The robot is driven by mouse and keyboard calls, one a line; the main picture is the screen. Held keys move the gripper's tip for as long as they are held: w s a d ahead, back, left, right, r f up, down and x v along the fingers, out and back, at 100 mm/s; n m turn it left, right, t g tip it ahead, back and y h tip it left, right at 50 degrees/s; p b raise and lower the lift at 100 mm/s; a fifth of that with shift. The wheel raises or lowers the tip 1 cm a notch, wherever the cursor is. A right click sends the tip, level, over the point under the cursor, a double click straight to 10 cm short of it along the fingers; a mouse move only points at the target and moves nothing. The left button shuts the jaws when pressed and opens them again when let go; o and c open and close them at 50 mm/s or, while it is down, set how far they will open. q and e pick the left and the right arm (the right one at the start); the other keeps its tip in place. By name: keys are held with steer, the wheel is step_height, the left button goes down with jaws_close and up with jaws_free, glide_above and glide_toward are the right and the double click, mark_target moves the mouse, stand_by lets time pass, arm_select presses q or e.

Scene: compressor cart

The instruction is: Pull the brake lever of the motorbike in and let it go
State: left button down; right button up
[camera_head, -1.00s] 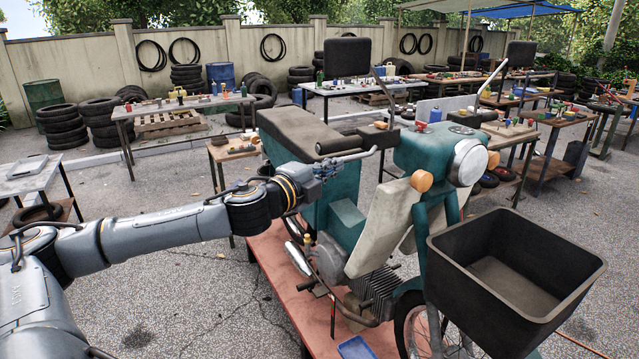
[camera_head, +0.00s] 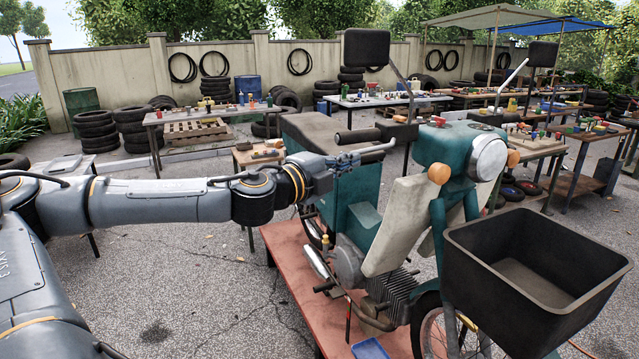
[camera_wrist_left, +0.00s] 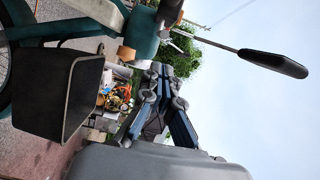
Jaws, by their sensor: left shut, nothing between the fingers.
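The teal motorbike (camera_head: 365,230) stands on a red platform, with its basket toward me. Its pale brake lever (camera_head: 378,149) runs just below the black handlebar grip (camera_head: 357,136). My left gripper (camera_head: 347,161) is at the lever's near part, in front of and below the grip. It is shut with nothing held. I cannot tell whether it touches the lever, and the fingers partly hide it. The left wrist view shows the fingers (camera_wrist_left: 164,84) and the bike's basket (camera_wrist_left: 72,95), turned sideways. My right gripper is not in view.
A mirror (camera_head: 367,47) rises on a stalk above the handlebar. The black front basket (camera_head: 535,262) sticks out at the right. The red platform (camera_head: 298,270) lies under the bike. Tables with parts stand behind. Open paving lies at lower left.

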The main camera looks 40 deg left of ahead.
arm_select(q)
steer(key=s+a+b, duration=0.1)
steer(key=s+b, duration=0.3)
steer(key=s, duration=0.2)
steer(key=shift+s+a, duration=0.15)
steer(key=shift+a, duration=0.2)
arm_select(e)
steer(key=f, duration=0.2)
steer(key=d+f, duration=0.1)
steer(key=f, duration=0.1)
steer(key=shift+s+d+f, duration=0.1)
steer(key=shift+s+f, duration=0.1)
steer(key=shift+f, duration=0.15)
arm_select(q)
steer(key=shift+f, duration=0.1)
